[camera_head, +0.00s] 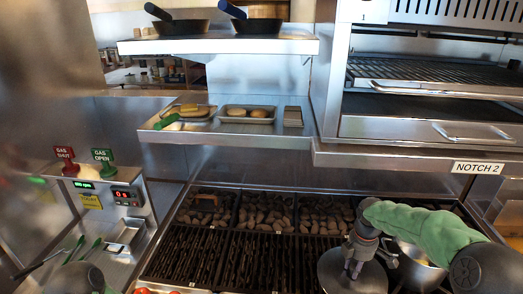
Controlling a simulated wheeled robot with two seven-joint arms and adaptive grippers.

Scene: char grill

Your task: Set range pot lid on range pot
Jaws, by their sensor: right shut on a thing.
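The range pot lid (334,276) is a round dark grey disc at the bottom of the head view, right of centre, over the grill. My right gripper (354,264) is above the lid and shut on its middle, where the handle is mostly hidden by the fingers. The range pot (407,276) is a shiny metal pot just right of the lid, with a yellowish inside. My right forearm, in a green sleeve, passes over the pot and hides part of its rim. The lid is left of the pot, not over its opening. My left gripper is not seen.
Dark grill grates (230,258) fill the bottom middle, with lava-like briquettes behind. A steel shelf (240,136) with trays hangs above; two pans stand on the upper shelf (220,45). A broiler (430,125) is at right. Gas controls (128,196) and green-handled tools are at left.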

